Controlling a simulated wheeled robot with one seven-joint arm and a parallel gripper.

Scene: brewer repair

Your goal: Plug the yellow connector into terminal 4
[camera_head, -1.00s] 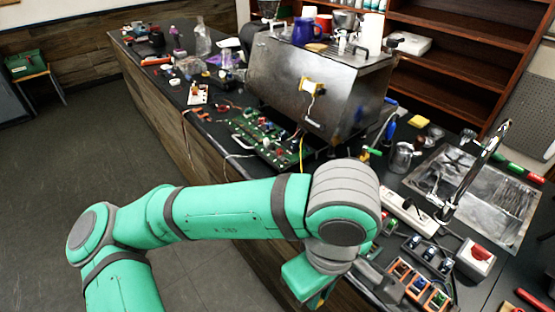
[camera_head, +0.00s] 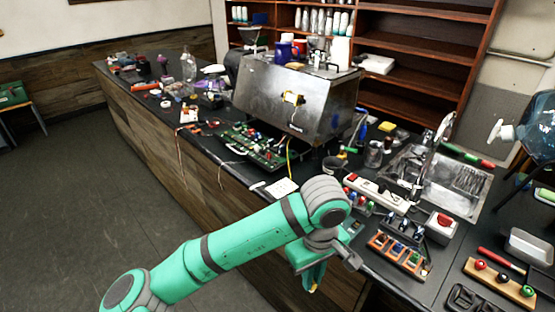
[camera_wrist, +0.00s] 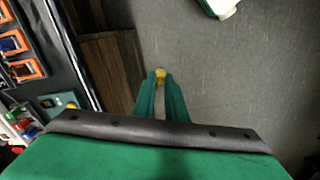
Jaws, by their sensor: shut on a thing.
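My gripper (camera_head: 313,284) hangs low beside the front edge of the counter, over the floor side. In the wrist view its two green fingers (camera_wrist: 160,88) are closed on the small yellow connector (camera_wrist: 160,75), which shows at the fingertips. The connector is only a small yellow spot in the head view. A green circuit board (camera_head: 255,146) lies on the counter in front of the steel brewer (camera_head: 292,98), with a yellow wire at its right end. Terminal 4 cannot be made out, and no number is readable.
A white power strip (camera_head: 376,194), an orange organizer tray (camera_head: 400,254), a red-button box (camera_head: 441,226) and a metal sink tray (camera_head: 455,188) crowd the right of the counter. A white card (camera_head: 282,187) lies near the front edge. The floor (camera_head: 110,220) at left is clear.

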